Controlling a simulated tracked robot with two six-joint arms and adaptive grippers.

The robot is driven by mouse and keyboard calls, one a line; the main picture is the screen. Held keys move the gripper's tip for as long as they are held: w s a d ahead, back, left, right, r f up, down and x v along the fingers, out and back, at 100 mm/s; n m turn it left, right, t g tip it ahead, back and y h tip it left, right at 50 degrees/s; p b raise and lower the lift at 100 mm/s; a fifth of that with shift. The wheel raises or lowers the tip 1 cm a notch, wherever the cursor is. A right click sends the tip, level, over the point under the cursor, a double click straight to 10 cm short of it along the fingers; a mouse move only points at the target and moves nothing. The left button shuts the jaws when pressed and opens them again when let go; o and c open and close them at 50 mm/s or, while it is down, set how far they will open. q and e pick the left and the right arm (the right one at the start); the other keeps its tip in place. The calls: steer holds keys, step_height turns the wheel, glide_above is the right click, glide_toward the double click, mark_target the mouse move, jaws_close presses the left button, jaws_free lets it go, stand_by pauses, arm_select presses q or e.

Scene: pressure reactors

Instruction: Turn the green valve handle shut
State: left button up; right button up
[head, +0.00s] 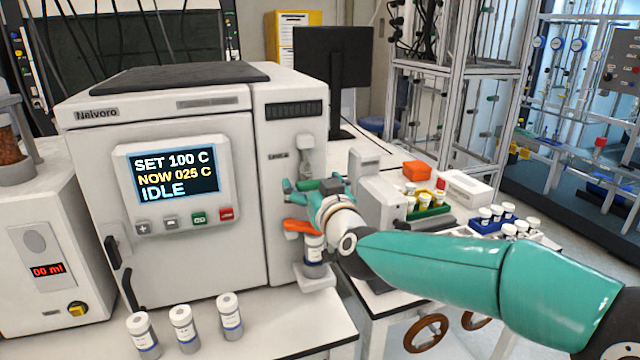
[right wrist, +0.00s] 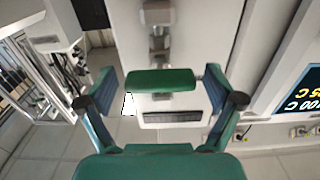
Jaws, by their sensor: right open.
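The green valve handle (right wrist: 160,82) shows in the right wrist view as a green bar in front of a grey fitting on the reactor. My right gripper (right wrist: 160,86) is open, with one finger on each side of the bar; I cannot tell whether either finger touches it. In the head view my right gripper (head: 300,192) is at the front of the white reactor (head: 190,255), and it hides most of the handle there. My left gripper is not in view.
An orange handle (head: 301,226) and a capped vial (head: 313,248) are just below my right gripper. Several capped vials stand at the counter's front. The reactor's screen (head: 175,173) reads SET 100 C, NOW 025 C, IDLE. Sample racks (head: 435,212) stand to the right.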

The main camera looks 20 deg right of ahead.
steer(key=s, duration=1.2)
steer(key=shift+d, duration=0.2)
steer(key=shift+f, duration=0.1)
